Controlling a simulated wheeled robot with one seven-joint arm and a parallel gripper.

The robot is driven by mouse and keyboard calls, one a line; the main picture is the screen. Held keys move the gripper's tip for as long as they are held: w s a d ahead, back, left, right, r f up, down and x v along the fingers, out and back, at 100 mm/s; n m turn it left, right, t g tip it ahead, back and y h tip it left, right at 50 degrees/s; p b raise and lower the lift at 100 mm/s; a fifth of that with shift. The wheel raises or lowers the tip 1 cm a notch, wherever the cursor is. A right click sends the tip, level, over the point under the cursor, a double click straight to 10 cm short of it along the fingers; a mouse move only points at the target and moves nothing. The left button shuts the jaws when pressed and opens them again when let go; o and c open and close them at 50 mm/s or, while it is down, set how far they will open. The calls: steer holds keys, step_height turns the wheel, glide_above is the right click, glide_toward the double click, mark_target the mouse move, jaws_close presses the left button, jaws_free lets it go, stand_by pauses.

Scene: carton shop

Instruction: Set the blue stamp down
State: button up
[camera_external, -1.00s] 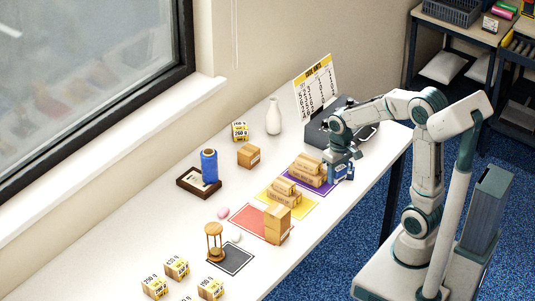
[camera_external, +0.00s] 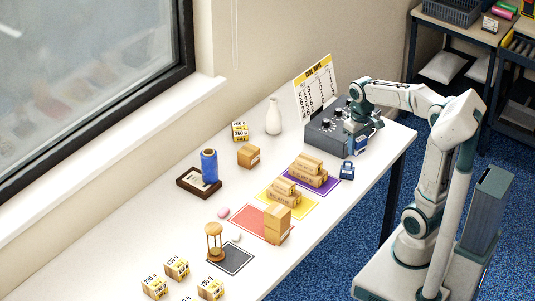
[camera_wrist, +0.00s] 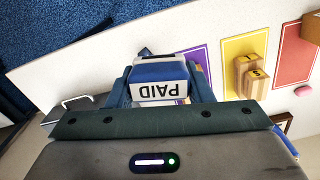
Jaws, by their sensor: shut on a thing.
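The blue stamp (camera_wrist: 160,72), blue and white with a "PAID" label, sits between the fingers of my gripper (camera_wrist: 160,88) in the wrist view. In the external view my gripper (camera_external: 359,140) is shut on the stamp (camera_external: 361,146) and holds it in front of the grey machine, seemingly above the table. The stamp's underside is hidden. A small blue lock-shaped object (camera_external: 347,170) stands on the table below, right of the purple mat; part of it shows behind the stamp in the wrist view (camera_wrist: 145,51).
The grey machine (camera_external: 322,137) with knobs stands close behind my gripper, before a calendar (camera_external: 316,88). Purple (camera_external: 324,184), yellow (camera_external: 300,211) and red (camera_external: 249,224) mats bear or adjoin cartons. White table (camera_external: 372,159) is bare to the right of the lock-shaped object.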

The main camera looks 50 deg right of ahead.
steer(key=w+a+r+p, duration=0.1)
steer(key=w+a+p, duration=0.1)
steer(key=w+a, duration=0.7)
steer(key=a, duration=0.8)
steer(key=a+n+p, duration=0.1)
steer(key=a, duration=0.7)
steer(key=w+a+n+p, duration=0.1)
steer(key=a, duration=0.8)
steer(key=shift+f+g, duration=0.15)
steer(key=shift+g, duration=0.25)
steer(key=s+a+f+p, duration=0.1)
steer(key=s+a, duration=0.3)
steer(key=a, duration=0.7)
glide_above(258, 262)
step_height(258, 262, down, 12)
steer(key=shift+w+r+p, duration=0.1)
steer(key=shift+w+p, duration=0.05)
steer(key=shift+p, duration=0.25)
steer(key=shift+f, duration=2.2)
